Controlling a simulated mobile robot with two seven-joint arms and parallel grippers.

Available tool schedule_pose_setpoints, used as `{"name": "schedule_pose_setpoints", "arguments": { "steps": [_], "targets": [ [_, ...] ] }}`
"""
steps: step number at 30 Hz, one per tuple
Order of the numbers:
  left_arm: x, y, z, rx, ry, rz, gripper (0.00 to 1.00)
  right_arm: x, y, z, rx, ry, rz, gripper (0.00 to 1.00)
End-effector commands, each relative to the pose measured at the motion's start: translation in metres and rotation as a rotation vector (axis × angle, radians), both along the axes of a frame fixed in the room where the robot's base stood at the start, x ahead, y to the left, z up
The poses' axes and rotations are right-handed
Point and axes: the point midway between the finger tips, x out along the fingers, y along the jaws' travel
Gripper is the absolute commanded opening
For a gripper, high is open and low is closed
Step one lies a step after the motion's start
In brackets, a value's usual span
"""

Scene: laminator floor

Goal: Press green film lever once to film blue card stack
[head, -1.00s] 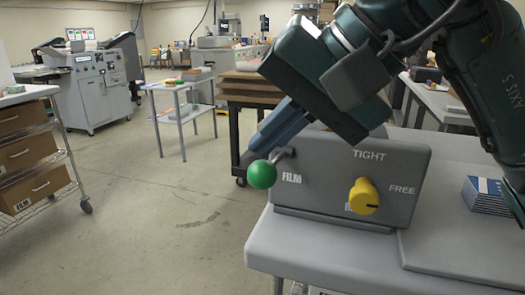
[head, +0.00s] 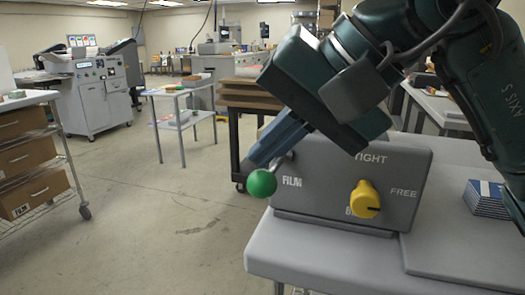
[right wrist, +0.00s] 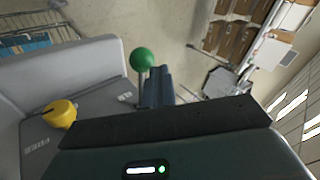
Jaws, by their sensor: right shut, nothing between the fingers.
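The green ball of the film lever (head: 262,183) hangs at the left front of the grey machine box (head: 330,215), beside the word FILM. My right gripper (head: 256,160) is shut and empty. Its blue fingers slant down just above the ball, close against the lever's rod; whether they touch is unclear. In the right wrist view the green ball (right wrist: 143,59) stands just left of the shut fingers (right wrist: 157,72). The blue card stack (head: 486,199) lies on the table at the right, partly behind my arm. My left gripper is not in view.
A yellow knob (head: 365,199) sits on the box front among the words TIGHT and FREE. The box stands on a grey table (head: 330,262). A shelf cart with brown boxes (head: 30,180) is at the left. The floor between is open.

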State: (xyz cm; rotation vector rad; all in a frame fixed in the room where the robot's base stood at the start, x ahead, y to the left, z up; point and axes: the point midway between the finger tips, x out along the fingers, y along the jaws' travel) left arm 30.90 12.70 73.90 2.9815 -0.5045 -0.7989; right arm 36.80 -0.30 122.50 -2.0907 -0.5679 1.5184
Motion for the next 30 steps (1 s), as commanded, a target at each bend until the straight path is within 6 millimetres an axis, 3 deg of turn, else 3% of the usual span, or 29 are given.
{"name": "schedule_pose_setpoints", "arguments": {
  "steps": [9, 24, 30],
  "targets": [
    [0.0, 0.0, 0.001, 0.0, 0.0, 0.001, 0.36, 0.001, 0.0, 0.001, -0.003, 0.001, -0.002, 0.0],
    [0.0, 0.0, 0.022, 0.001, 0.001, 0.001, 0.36, 0.008, -0.003, 0.029, -0.002, 0.001, -0.001, 0.0],
    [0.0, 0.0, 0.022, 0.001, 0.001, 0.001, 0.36, 0.008, -0.003, 0.03, -0.001, 0.001, 0.0, 0.0]
  ]
}}
